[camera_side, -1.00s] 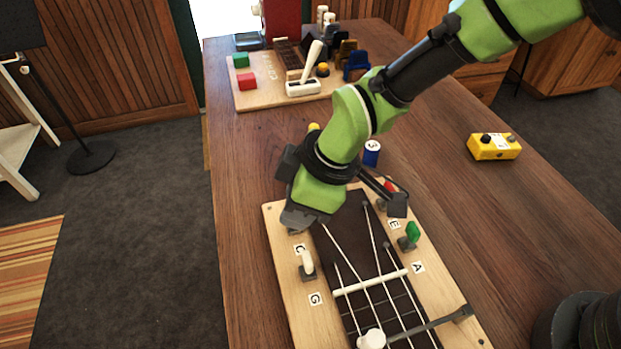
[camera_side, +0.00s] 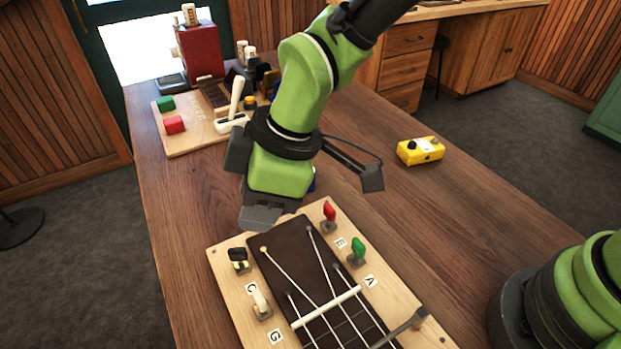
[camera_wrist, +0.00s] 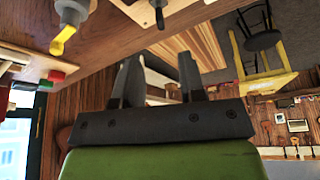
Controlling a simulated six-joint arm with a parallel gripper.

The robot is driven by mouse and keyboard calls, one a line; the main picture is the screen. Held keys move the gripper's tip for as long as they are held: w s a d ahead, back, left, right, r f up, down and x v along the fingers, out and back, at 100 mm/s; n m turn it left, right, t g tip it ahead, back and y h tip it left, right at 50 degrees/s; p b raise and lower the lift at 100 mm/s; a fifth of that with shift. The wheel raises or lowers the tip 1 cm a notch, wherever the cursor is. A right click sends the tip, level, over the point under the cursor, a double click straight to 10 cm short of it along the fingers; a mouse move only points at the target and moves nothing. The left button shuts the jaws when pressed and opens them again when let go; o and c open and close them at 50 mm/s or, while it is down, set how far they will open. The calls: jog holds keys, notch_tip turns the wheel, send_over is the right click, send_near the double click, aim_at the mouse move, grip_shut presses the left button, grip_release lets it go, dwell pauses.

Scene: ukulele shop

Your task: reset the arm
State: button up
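My gripper (camera_side: 262,217) hangs above the far left end of a wooden board with a dark fretboard and strings (camera_side: 228,290). In the wrist view, the two dark fingers of my gripper (camera_wrist: 160,75) stand apart with nothing between them. Tuning pegs sit along the board: a red one (camera_side: 329,212), a green one (camera_side: 357,249), a black one (camera_side: 238,255) and a cream one (camera_side: 260,300). A yellow peg-like piece (camera_wrist: 64,38) shows at the upper left of the wrist view.
A second board (camera_side: 182,144) with a green block (camera_side: 165,103), a red block (camera_side: 174,125) and a white lever (camera_side: 236,97) stands farther back. A yellow box (camera_side: 420,151) lies on the right. The wooden table (camera_side: 200,205) is clear left of my gripper.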

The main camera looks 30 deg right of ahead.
jog(key=d+r+m+t, duration=0.1)
jog(key=d+r+m, duration=0.3)
jog(key=d+r, duration=0.5)
jog(key=s+d+r+m+t+h, duration=0.1)
jog(key=s+d+r+m+t, duration=0.1)
jog(key=s+d+r+m, duration=0.2)
jog(key=s+d+r+m+t+h, duration=0.1)
jog(key=s+d+r+m, duration=0.3)
jog(key=s+d+m, duration=0.5)
jog(key=shift+s+d+r+m+t, duration=0.25)
jog(key=shift+s+d+t, duration=0.45)
jog(key=shift+s+d, duration=0.6)
jog(key=shift+w+d, duration=0.2)
jog(key=shift+w, duration=0.05)
dwell(0.3)
